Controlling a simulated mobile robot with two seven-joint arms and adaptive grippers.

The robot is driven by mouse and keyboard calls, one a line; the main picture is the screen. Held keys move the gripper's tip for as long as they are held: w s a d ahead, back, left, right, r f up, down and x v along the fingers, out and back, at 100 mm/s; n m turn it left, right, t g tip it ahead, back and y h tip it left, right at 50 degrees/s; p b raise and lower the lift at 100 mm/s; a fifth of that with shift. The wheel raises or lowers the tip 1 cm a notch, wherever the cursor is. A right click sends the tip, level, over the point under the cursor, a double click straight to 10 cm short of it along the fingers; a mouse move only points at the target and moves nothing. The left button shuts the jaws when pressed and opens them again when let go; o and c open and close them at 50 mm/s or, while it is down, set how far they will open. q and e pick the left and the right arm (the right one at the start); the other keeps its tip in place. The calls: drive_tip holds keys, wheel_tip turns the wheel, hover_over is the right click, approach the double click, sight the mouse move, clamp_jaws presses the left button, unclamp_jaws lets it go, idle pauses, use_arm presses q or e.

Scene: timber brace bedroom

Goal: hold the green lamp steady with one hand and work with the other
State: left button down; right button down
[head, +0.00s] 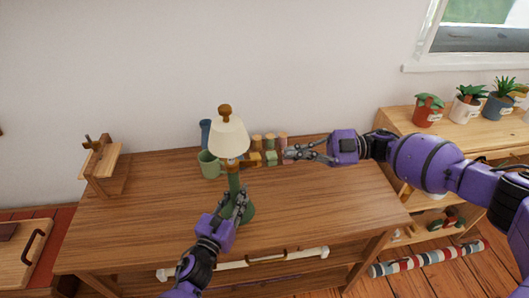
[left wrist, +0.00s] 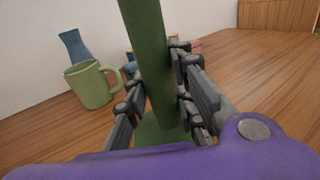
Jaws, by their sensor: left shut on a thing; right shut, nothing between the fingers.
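The green lamp stands upright on the wooden table, with a cream shade (head: 230,138), a brown knob on top (head: 224,110) and a green base (head: 246,212). My left gripper (head: 238,196) is shut on its green stem, low down near the base. In the left wrist view the stem (left wrist: 147,50) runs between the fingers. My right gripper (head: 288,152) is shut and empty, to the right of the shade and apart from it. Small wooden pieces (head: 255,158) show between shade and right fingertips; whether they belong to the lamp, I cannot tell.
A green mug (head: 208,165) and a blue vase (head: 205,131) stand behind the lamp, to its left. Several small coloured items (head: 270,141) stand at the table's back. A wooden stand (head: 100,165) is at the left.

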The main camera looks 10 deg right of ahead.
sight(241, 163)
drive_tip(key=w+d+f+m+t+h, duration=0.1)
drive_tip(key=w+m+t, duration=0.1)
drive_tip(key=m, duration=1.2)
drive_tip(key=w+d+f+m+t, duration=0.1)
drive_tip(key=w+m+t, duration=0.15)
drive_tip(key=m, duration=1.25)
drive_tip(key=s+a, duration=0.1)
drive_tip(key=a, duration=0.8)
drive_tip(key=shift+f, duration=0.15)
drive_tip(key=shift+s+t, duration=0.25)
drive_tip(key=shift+t, duration=0.2)
